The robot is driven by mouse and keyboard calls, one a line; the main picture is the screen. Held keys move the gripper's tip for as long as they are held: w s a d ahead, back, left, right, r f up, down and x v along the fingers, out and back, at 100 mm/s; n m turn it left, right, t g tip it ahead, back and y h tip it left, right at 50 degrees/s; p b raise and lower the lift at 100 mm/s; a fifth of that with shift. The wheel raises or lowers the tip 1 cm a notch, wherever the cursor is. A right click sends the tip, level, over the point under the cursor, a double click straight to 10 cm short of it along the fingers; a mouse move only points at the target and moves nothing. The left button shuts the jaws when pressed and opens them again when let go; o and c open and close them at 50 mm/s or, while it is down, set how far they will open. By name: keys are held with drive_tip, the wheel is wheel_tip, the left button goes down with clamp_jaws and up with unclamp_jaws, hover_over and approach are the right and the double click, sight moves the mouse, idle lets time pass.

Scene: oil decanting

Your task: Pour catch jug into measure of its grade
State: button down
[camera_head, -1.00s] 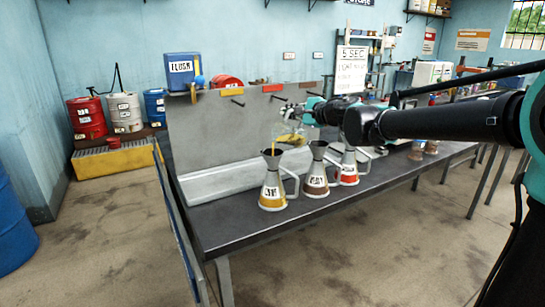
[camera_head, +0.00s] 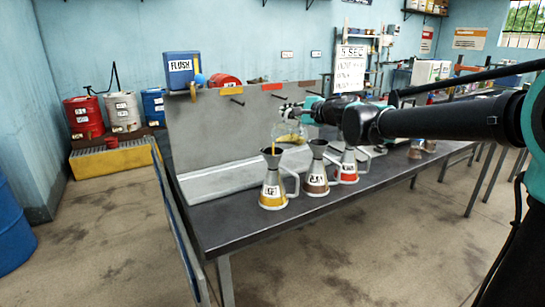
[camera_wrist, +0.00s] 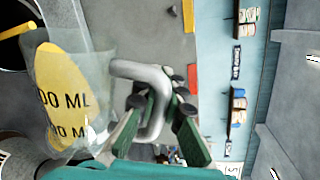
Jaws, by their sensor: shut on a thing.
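My gripper (camera_head: 296,112) is shut on the grey handle (camera_wrist: 158,100) of the clear catch jug (camera_head: 290,132). The jug is tilted above the bench. In the wrist view it shows a yellow patch (camera_wrist: 58,100) with black "ML" marks. A thin amber stream (camera_wrist: 16,31) runs at its lip; in the head view it stands in the funnel mouth of the yellow-banded measure (camera_head: 273,190). A brown-banded measure (camera_head: 316,180) and a red-banded measure (camera_head: 348,170) stand to its right. Their small labels are hard to read.
The dark bench (camera_head: 245,222) has free room in front of the measures. A grey back panel (camera_head: 215,130) with coloured tabs and pegs stands behind. A blue "FLUSH" container (camera_head: 181,70) sits above its left end. A white sign (camera_head: 350,70) stands behind my arm.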

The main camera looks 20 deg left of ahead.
drive_tip(key=shift+s+a+f+n, duration=0.1)
drive_tip(key=shift+s+a+n, duration=0.1)
drive_tip(key=shift+n, duration=0.1)
idle(0.9)
